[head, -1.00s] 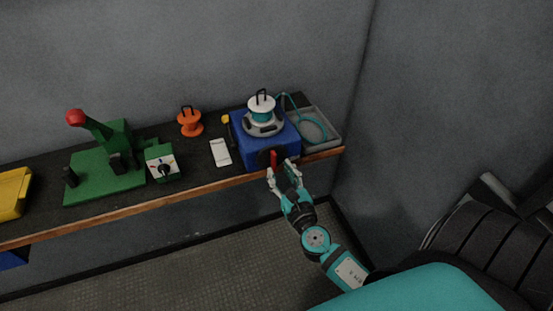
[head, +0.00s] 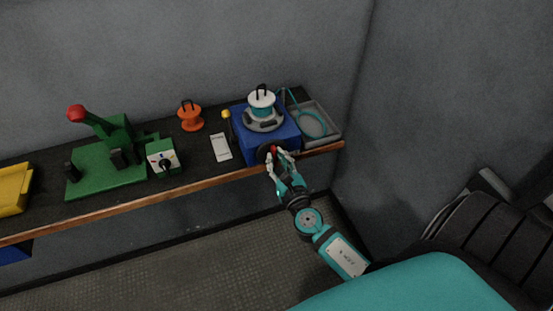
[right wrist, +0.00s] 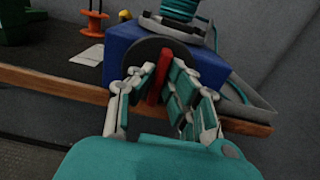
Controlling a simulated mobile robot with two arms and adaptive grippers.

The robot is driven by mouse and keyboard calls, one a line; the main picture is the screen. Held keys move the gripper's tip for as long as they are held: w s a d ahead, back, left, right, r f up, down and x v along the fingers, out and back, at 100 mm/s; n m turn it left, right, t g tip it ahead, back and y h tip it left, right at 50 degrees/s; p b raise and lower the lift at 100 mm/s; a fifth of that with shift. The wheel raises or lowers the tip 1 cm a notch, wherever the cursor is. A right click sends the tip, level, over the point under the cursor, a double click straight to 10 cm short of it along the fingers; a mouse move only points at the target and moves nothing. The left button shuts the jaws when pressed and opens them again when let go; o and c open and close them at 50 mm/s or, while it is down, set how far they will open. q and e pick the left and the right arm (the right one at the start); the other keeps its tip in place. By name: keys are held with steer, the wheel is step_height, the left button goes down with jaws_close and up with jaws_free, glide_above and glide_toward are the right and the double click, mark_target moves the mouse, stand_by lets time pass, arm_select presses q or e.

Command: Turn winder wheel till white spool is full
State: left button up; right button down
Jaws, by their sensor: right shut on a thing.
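The blue winder (head: 282,141) stands near the shelf's right end. The white spool (head: 262,98) sits upright on its grey top, with teal cord around its middle; I cannot tell how full it is. The dark round winder wheel (head: 264,153) is on the winder's front and also shows in the right wrist view (right wrist: 147,50). Its red handle (right wrist: 160,74) stands between my right gripper's fingers. My right gripper (head: 277,157) is shut on this handle, hiding part of the wheel. My left gripper is not in view.
A grey tray (head: 335,138) with teal cord (head: 310,124) is right of the winder. Left of it are a white card (head: 221,147), an orange spool (head: 190,117), a switch box (head: 162,159), a green press (head: 105,173) and a yellow bin (head: 12,190). The shelf's wooden edge (head: 130,207) runs below.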

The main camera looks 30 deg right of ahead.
stand_by(0.3)
steer(key=m+b, duration=0.1)
steer(key=m, duration=0.1)
steer(key=m+b, duration=0.1)
steer(key=m, duration=0.1)
steer(key=shift+d+f, duration=0.15)
steer(key=shift+s+d+f+m+b, duration=0.1)
steer(key=shift+m+b, duration=0.75)
steer(key=shift+m, duration=2.55)
steer(key=shift+d+f+m+b, duration=0.1)
steer(key=shift+m+b, duration=0.75)
steer(key=shift+m, duration=2.55)
steer(key=c, duration=1.4)
jaws_free()
steer(key=shift+o, duration=0.2)
